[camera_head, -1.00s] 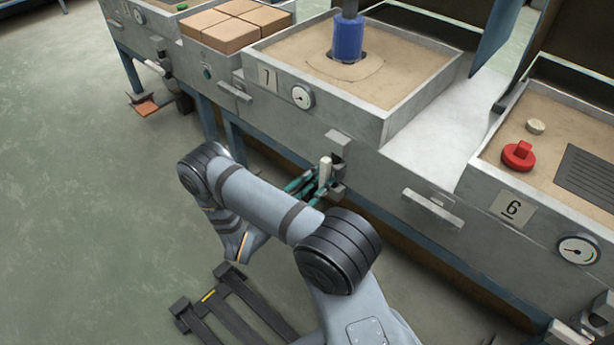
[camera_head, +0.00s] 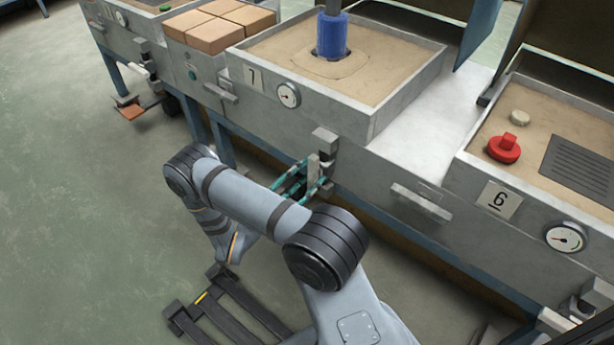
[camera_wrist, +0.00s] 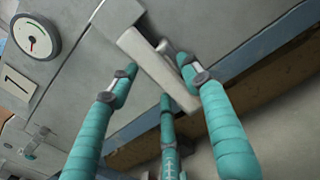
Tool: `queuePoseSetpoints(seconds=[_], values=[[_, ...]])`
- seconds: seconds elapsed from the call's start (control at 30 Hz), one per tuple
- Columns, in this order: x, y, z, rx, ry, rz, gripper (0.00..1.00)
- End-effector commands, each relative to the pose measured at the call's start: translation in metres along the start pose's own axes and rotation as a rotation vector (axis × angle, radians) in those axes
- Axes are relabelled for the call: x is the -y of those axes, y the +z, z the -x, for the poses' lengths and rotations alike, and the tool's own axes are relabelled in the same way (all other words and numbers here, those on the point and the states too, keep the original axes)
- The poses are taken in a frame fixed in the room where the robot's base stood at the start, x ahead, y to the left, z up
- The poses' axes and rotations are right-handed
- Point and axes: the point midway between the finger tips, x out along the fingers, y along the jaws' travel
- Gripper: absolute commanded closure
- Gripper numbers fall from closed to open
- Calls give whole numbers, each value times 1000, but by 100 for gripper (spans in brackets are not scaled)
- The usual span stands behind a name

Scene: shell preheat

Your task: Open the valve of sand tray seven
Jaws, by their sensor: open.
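Sand tray seven (camera_head: 396,122) carries a plate marked 7 (camera_head: 253,76) and a round gauge on its front. Its valve lever (camera_head: 313,168) is a pale grey bar below a grey block at the tray's front right corner. In the wrist view the lever (camera_wrist: 160,68) slants from upper left to lower right. My gripper (camera_head: 311,174) has teal fingers and is open at the lever. In the wrist view the fingers of my gripper (camera_wrist: 157,72) stand on both sides of the lever, with a third finger below. I cannot tell whether any finger touches it.
A blue cylinder (camera_head: 331,36) stands in tray seven's sand. Tray six (camera_head: 470,170), with a red knob (camera_head: 504,148), is on the right. A grey handle (camera_head: 421,203) sticks out from the front right of the lever. Brown blocks (camera_head: 218,30) lie at the left.

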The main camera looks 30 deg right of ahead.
Motion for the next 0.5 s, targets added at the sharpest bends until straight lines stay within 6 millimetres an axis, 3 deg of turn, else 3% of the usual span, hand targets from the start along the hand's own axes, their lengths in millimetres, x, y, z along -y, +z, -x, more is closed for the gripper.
queuePoseSetpoints(seconds=[0.27,0.5], values=[[0,0,10,0,1,2,52],[-1,0,58,0,5,0,52]])
